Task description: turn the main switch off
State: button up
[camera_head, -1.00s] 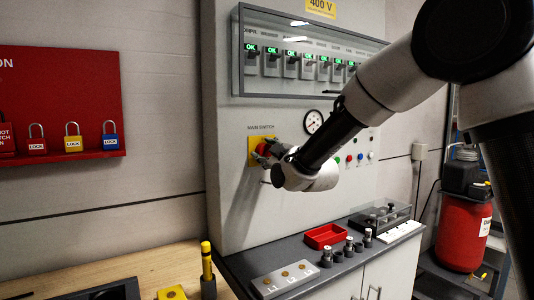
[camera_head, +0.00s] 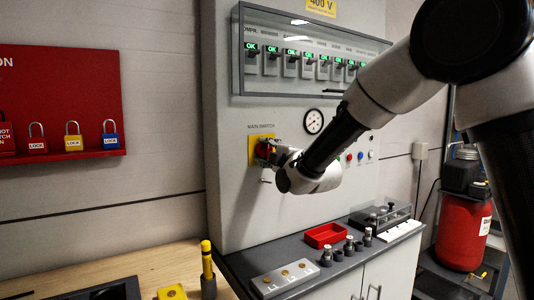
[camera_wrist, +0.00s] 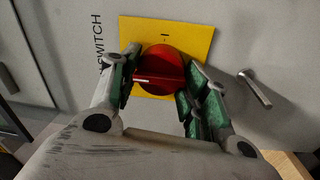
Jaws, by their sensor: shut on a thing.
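The main switch is a red rotary knob (camera_wrist: 162,72) on a yellow plate (camera_wrist: 196,38), fixed to the grey cabinet front. In the head view the yellow plate (camera_head: 253,150) shows below the "MAIN SWITCH" label, with the knob largely covered by my gripper (camera_head: 270,152). In the wrist view my gripper (camera_wrist: 160,90) has its green-padded fingers on both sides of the knob and is shut on it. A white line on the knob points toward the left finger. A mark shows on the plate above the knob.
A metal handle (camera_wrist: 254,88) sticks out of the cabinet beside the plate. A gauge (camera_head: 313,121) and small buttons are to the right of the switch. A glazed breaker box (camera_head: 300,62) is above. A red tray (camera_head: 325,235) stands on the counter below.

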jog(key=shift+f, duration=0.15)
jog(key=o, duration=1)
jog(key=v, duration=1.2)
